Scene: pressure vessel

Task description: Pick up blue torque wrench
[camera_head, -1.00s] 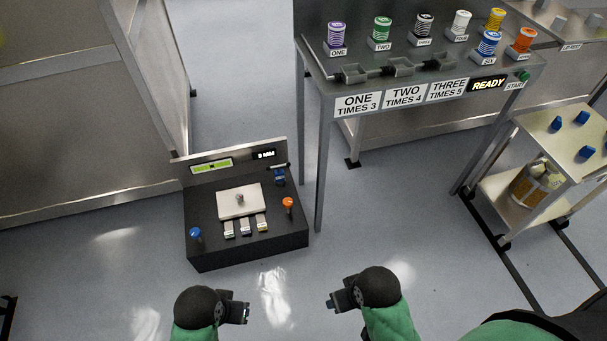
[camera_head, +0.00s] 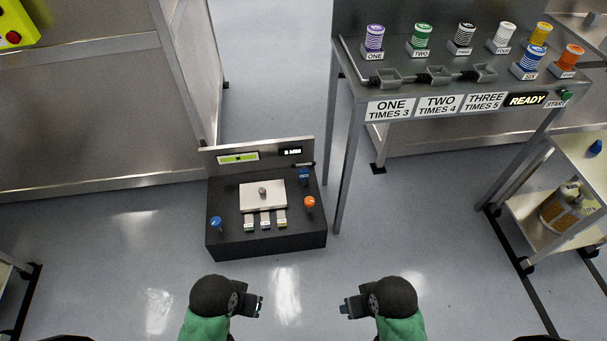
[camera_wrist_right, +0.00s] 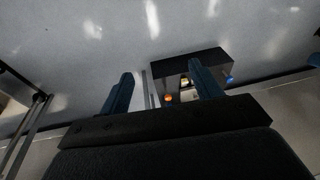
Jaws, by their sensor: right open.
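A blue-topped tool (camera_head: 216,222) stands upright at the left front of a black box-like station (camera_head: 228,240) on the floor. It looks like the blue torque wrench, but it is too small to be sure. A blue spot, probably the same tool, shows in the right wrist view (camera_wrist_right: 229,79). My right gripper (camera_head: 345,309) is open and empty, in front of the station and apart from it; its two fingers also show in the right wrist view (camera_wrist_right: 161,72). My left gripper (camera_head: 259,307) is also short of the station; its jaw opening is not clear.
The station also carries an orange-topped tool (camera_head: 309,203), a blue item (camera_head: 304,175) and a white plate (camera_head: 262,196). A metal table (camera_head: 400,75) with several colored spools stands behind right. A cart (camera_head: 545,225) stands far right. Floor before the station is clear.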

